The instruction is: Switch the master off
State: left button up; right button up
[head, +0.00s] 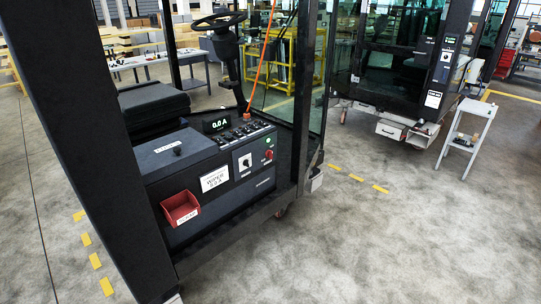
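In the head view, a dark control console (215,175) sits inside the cab frame. On its right front part is a square white plate with a black rotary knob (245,162). To its right are a red knob or button (268,155) and a small green light (268,141). I cannot read which control is labelled master, and the knob's exact angle is too small to tell. A display (216,125) on top reads 0.0 A, beside a row of small switches (243,132). Neither of my grippers is in view.
A thick black cab post (95,130) stands at the left, and another post (305,90) at the right. A red bin (181,208) hangs on the console front beside a white label (214,179). A steering wheel (220,20) rises behind. Floor at right front is clear.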

aim_at(269, 153)
jog(key=u, duration=0.5)
jog(key=i, duration=1.1)
jog(key=u, duration=0.15)
